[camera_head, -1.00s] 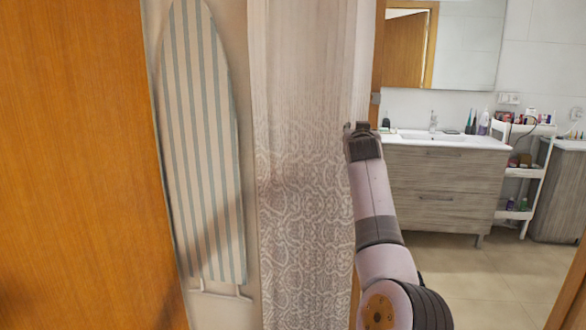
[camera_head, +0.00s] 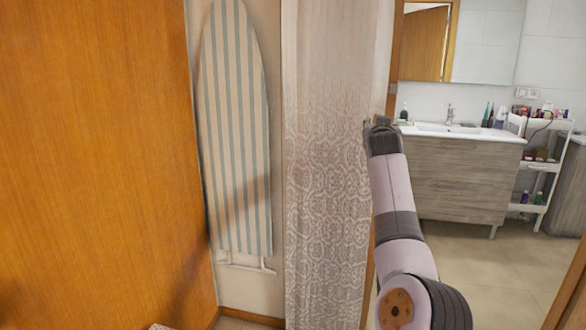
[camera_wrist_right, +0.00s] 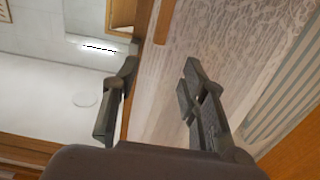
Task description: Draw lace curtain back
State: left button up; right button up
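The lace curtain (camera_head: 325,175) hangs in the middle of the head view, sheer above and patterned below, left of the wooden door frame. In the right wrist view the curtain (camera_wrist_right: 228,50) fills the area behind and right of the fingers. My right gripper (camera_head: 379,123) is at the curtain's right edge in the head view, its fingers partly hidden. The right wrist view shows my right gripper (camera_wrist_right: 158,92) open, fingers apart. The curtain's edge and door frame show between the fingers; I cannot tell whether they touch the cloth. My left gripper is not in view.
A striped ironing board (camera_head: 236,135) leans at the wall left of the curtain. A wooden panel (camera_head: 95,160) fills the left side. Through the doorway are a grey vanity (camera_head: 455,180) and a white shelf cart (camera_head: 538,170). The doorway floor (camera_head: 480,262) is clear.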

notch_tip(320, 180, down, 32)
jog(key=s+n+g+y, duration=0.2)
jog(key=g, duration=0.2)
jog(key=s+f+n+g+p, duration=0.1)
jog(key=s+f, duration=0.5)
jog(key=f, duration=0.5)
jog(key=s+f+g, duration=0.2)
jog(key=s+f, duration=0.4)
jog(key=f, duration=0.5)
jog(key=s+f+n+g+p, duration=0.1)
jog(key=s+f, duration=0.5)
jog(key=f, duration=0.5)
jog(key=s+f+g+y, duration=0.1)
jog(key=s+f+g, duration=0.1)
jog(key=s+f, duration=0.9)
jog(key=s+f+g+y, duration=0.15)
jog(key=s+f, duration=0.55)
jog(key=s, duration=0.8)
jog(key=s+f+g, duration=0.2)
jog(key=s+f, duration=0.1)
jog(key=s, duration=1.4)
jog(key=s+f+n+g, duration=0.1)
jog(key=s+f+g, duration=0.2)
jog(key=s, duration=1.3)
jog(key=shift+s+d+f+p, duration=0.4)
jog(key=shift+f, duration=0.2)
